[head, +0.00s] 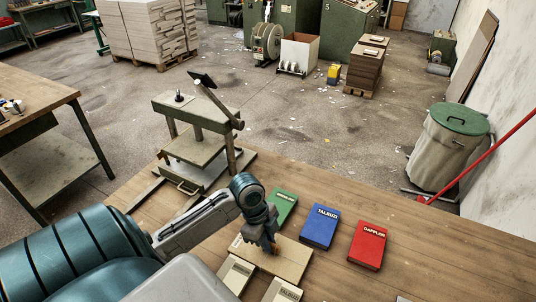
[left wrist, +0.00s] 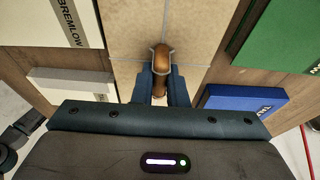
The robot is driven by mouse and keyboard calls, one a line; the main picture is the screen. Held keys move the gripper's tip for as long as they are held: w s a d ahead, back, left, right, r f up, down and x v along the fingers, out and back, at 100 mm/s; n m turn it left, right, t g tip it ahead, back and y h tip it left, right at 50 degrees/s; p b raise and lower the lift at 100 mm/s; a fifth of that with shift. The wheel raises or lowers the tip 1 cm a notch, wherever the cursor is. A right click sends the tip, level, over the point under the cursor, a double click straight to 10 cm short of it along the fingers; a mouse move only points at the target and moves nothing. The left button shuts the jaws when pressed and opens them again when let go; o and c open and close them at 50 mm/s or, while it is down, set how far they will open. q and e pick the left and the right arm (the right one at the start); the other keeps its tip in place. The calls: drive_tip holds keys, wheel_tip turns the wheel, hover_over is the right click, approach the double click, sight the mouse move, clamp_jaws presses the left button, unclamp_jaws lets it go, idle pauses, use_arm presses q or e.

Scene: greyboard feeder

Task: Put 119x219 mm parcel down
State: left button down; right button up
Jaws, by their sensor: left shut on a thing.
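The tan parcel (head: 290,262) is a flat oblong among the books on the wooden table. In the left wrist view the parcel (left wrist: 205,25) shows thin crossing lines on its top, and a brown loop-like grip (left wrist: 160,68) stands at its middle. My left gripper (head: 272,246) points down over the parcel. In the left wrist view its fingers (left wrist: 160,88) are shut on this brown grip. The fingers hide part of the parcel, and I cannot tell whether its underside touches the table. My right gripper is not in view.
Green (head: 283,208), blue (head: 320,227) and red (head: 368,245) books lie behind and right of the parcel. Cream books (head: 236,274) (head: 283,291) lie in front. A press-like stand (head: 195,150) is at the back left. Bare tabletop (head: 440,260) extends right.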

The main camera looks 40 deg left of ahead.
use_arm(q)
drive_tip(key=c, duration=1.5)
unclamp_jaws()
drive_tip(key=shift+o, duration=0.2)
drive_tip(key=shift+r, duration=0.15)
